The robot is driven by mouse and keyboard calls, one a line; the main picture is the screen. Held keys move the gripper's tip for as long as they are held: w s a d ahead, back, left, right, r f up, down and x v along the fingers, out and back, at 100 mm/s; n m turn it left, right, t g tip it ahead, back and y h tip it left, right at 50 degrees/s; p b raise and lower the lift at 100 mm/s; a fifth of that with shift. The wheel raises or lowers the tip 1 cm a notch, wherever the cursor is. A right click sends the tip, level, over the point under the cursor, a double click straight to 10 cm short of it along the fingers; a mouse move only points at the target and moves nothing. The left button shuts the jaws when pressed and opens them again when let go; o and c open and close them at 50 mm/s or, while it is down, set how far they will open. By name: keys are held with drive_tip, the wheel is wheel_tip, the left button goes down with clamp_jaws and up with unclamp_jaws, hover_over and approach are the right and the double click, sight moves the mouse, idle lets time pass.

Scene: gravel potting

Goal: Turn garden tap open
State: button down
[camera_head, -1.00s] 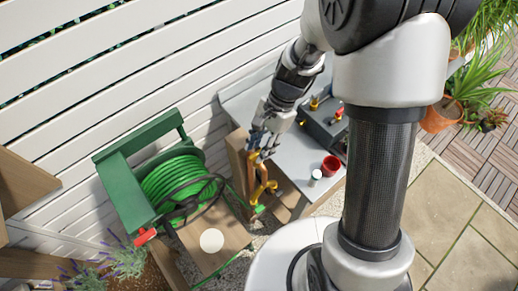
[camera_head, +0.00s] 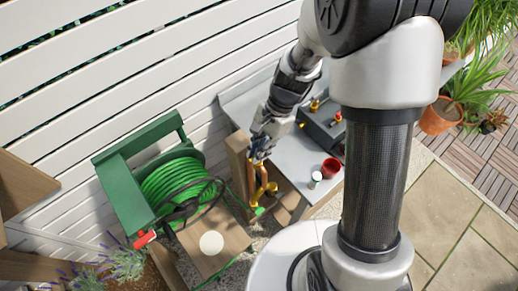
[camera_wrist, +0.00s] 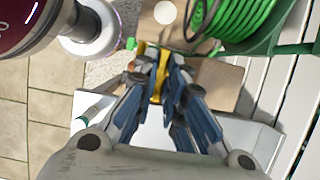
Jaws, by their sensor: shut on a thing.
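The yellow garden tap (camera_head: 262,186) is fixed on a wooden post (camera_head: 238,165), its spout hanging downward. A green hose end (camera_head: 258,211) sits below the spout. My gripper (camera_head: 260,156) is at the top of the tap, shut on its handle. In the wrist view the tap body (camera_wrist: 154,86) runs between my blue-grey fingers (camera_wrist: 160,82), and the green hose end (camera_wrist: 131,44) shows beyond it. The fingers mostly hide the handle, so I cannot tell its exact angle.
A green hose reel (camera_head: 170,182) stands left of the post. A grey bench (camera_head: 290,158) behind it carries a dark tray (camera_head: 322,130), a red pot (camera_head: 330,168) and a white-capped container (camera_head: 316,178). A white slatted fence (camera_head: 110,90) closes the back.

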drive_tip(key=shift+n, duration=0.3)
drive_tip(key=n+g+p, duration=0.1)
drive_tip(key=n, duration=0.1)
drive_tip(key=n+h+p, duration=0.1)
drive_tip(key=n, duration=0.2)
drive_tip(key=shift+w+a+r+g+h+p, duration=0.1)
drive_tip(key=shift+a+g+h+p, duration=0.05)
drive_tip(key=shift+g+h+p, duration=0.2)
drive_tip(key=n+h, duration=0.1)
drive_tip(key=n, duration=0.2)
drive_tip(key=n+h+p, duration=0.1)
drive_tip(key=n, duration=0.2)
drive_tip(key=shift+a+g, duration=0.15)
drive_tip(key=shift+g, duration=0.1)
drive_tip(key=n+h, duration=0.1)
drive_tip(key=n, duration=0.2)
drive_tip(key=n+t+h+p, duration=0.1)
drive_tip(key=n, duration=0.2)
drive_tip(key=shift+a, duration=0.15)
drive_tip(key=shift+n+h, duration=0.25)
drive_tip(key=shift+n, duration=0.05)
drive_tip(key=c, duration=1.7)
unclamp_jaws()
drive_tip(key=shift+o, duration=0.2)
